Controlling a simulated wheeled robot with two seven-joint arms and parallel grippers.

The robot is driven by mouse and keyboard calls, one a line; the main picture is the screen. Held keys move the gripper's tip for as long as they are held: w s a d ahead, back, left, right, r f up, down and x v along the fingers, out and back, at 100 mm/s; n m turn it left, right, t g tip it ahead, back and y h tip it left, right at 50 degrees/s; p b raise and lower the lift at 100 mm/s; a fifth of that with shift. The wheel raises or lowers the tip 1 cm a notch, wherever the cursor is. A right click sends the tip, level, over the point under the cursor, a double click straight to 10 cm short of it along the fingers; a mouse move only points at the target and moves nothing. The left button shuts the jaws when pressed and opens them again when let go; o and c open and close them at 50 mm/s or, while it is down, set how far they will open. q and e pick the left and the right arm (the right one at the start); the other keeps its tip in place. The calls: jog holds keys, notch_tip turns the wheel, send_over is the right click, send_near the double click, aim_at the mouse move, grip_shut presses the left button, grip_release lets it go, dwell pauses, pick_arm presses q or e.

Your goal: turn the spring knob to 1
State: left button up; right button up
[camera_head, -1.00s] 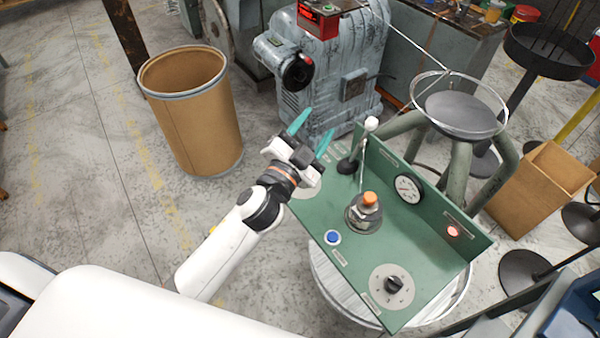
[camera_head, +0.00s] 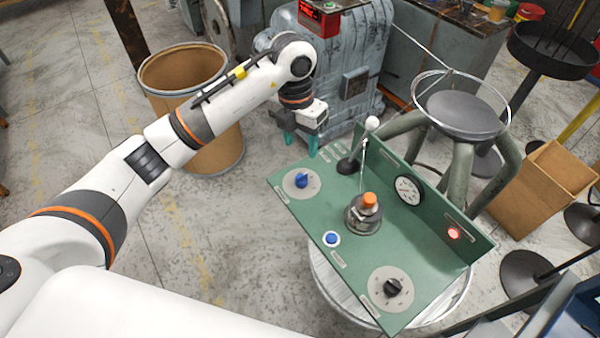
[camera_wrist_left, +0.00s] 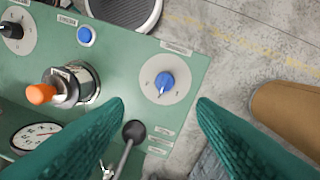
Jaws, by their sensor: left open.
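A blue knob (camera_head: 301,180) sits on a pale round dial at the far left of the green panel (camera_head: 330,205). It also shows in the left wrist view (camera_wrist_left: 164,82). A black knob (camera_head: 392,287) sits on a similar dial at the near end, and shows at the wrist view's left edge (camera_wrist_left: 12,30). The labels are too small to read surely. My left gripper (camera_head: 300,145) points down, open and empty, beyond the blue knob. In the wrist view its green fingers (camera_wrist_left: 160,112) are spread apart, with the blue knob between and above their tips. My right gripper is not in view.
An orange-topped post (camera_head: 369,203), a blue button (camera_head: 332,239), a white-tipped lever (camera_head: 371,124) and a gauge (camera_head: 407,190) are on the panel. A brown drum (camera_head: 212,150) stands left. A grey machine (camera_head: 345,60) and a stool (camera_head: 462,112) stand behind.

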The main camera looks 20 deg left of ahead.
aim_at(301, 175)
pick_arm(q)
notch_tip(301, 175, down, 12)
jog(key=p, duration=0.3)
jog(key=shift+s+d+r, duration=0.1)
jog(key=c, duration=1)
